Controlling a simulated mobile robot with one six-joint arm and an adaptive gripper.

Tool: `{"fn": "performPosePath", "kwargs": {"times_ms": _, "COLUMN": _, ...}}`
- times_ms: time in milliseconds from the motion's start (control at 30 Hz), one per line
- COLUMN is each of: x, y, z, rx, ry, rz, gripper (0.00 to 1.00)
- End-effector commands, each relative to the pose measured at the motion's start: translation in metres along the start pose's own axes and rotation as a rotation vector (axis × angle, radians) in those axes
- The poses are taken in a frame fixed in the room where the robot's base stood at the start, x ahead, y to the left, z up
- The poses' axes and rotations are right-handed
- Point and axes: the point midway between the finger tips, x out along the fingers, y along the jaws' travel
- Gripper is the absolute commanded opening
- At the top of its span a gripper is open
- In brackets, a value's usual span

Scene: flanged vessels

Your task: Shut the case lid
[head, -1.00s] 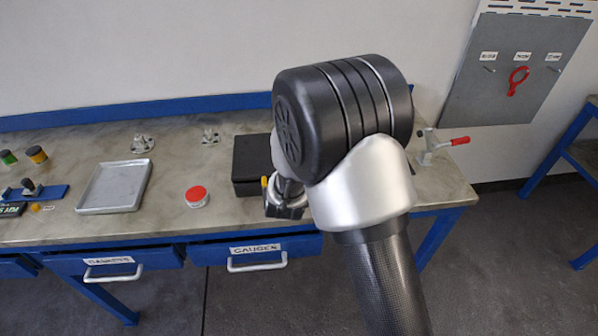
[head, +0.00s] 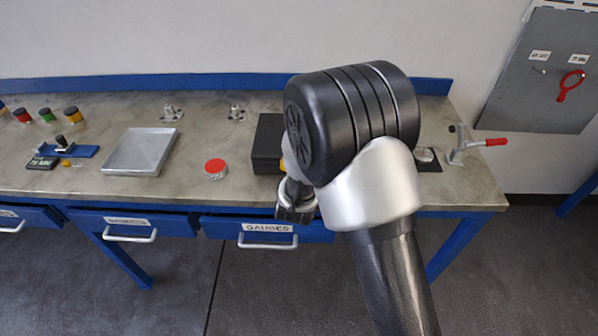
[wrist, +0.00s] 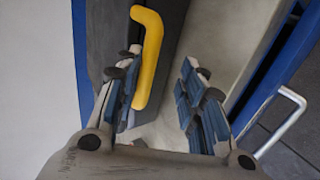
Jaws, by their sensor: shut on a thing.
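The case (head: 267,135) is a dark box on the bench, left of my wrist and partly hidden by it. A yellow handle (head: 283,165) shows as a small patch at its front. In the wrist view the yellow handle (wrist: 152,50) is a bent bar beside a dark grey panel of the case (wrist: 108,30). In the head view my gripper (head: 296,212) is mostly hidden behind my wrist. The lid's angle cannot be told.
Two metal flanged pieces (head: 236,114) (head: 172,114) stand behind. A red-handled clamp (head: 470,146) is at the right. The Gauges drawer (head: 268,229) is below the bench edge.

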Motion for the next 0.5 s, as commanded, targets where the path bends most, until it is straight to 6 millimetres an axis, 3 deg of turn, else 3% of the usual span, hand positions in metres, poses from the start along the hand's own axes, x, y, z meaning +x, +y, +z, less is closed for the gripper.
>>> {"fn": "performPosePath", "kwargs": {"times_ms": 33, "x": 0.0006, "y": -0.0165, "z": 0.0034, "rx": -0.003, "ry": -0.005, "rz": -0.036, "gripper": 0.24}}
{"fn": "performPosePath", "kwargs": {"times_ms": 167, "x": 0.0005, "y": -0.0165, "z": 0.0032, "rx": -0.004, "ry": -0.005, "rz": -0.037, "gripper": 0.33}}
{"fn": "performPosePath", "kwargs": {"times_ms": 500, "x": -0.0036, "y": -0.0154, "z": 0.0024, "rx": -0.006, "ry": -0.003, "rz": -0.036, "gripper": 0.33}}
